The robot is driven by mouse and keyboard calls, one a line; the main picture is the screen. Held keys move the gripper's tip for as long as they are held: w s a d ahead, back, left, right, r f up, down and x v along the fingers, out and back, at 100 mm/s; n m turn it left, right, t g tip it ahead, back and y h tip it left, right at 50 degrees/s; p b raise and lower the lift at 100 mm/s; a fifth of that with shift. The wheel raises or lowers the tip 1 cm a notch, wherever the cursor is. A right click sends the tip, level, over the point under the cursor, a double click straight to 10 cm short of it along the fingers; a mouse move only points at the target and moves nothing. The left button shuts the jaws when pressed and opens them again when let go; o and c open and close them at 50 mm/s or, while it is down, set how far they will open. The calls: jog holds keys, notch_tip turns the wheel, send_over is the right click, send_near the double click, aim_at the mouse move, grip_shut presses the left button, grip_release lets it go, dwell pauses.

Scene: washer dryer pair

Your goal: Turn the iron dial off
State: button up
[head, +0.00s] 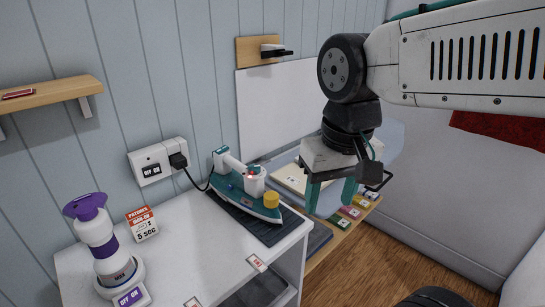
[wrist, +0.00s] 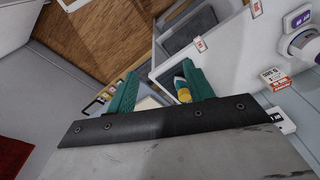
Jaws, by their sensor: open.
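The iron (head: 236,184) is teal and white and rests on a dark mat on the white cabinet top in the head view. Its yellow dial (head: 271,199) is on the near right end. A small red spot shows on its white part. My gripper (head: 330,193) is open and empty, to the right of the iron and apart from it, fingers pointing down. In the wrist view my gripper's (wrist: 160,76) teal fingers are spread. The yellow dial (wrist: 183,94) shows beside the right finger, with most of the iron hidden behind that finger and the gripper body.
A wall socket (head: 158,162) has a black plug and cord leading to the iron. A purple-and-white device (head: 103,243) and an orange-and-white sign (head: 142,223) stand on the cabinet top (head: 195,265) at left. A wooden shelf (head: 50,94) hangs above. Wooden floor lies right of the cabinet.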

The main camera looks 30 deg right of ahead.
jog(key=w+a+r+m, duration=0.1)
jog(key=w+m, duration=0.1)
jog(key=w, duration=0.4)
jog(key=w+r+m, duration=0.2)
jog(key=w+m, duration=0.1)
jog(key=w, duration=0.4)
jog(key=m+g, duration=0.1)
jog(key=m, duration=0.4)
send_over(254, 166)
notch_tip(254, 166, down, 3)
jog(key=shift+s+r, duration=0.1)
jog(key=shift+r, duration=0.05)
notch_tip(254, 166, down, 8)
jog(key=shift+r, duration=0.2)
jog(key=c, duration=1)
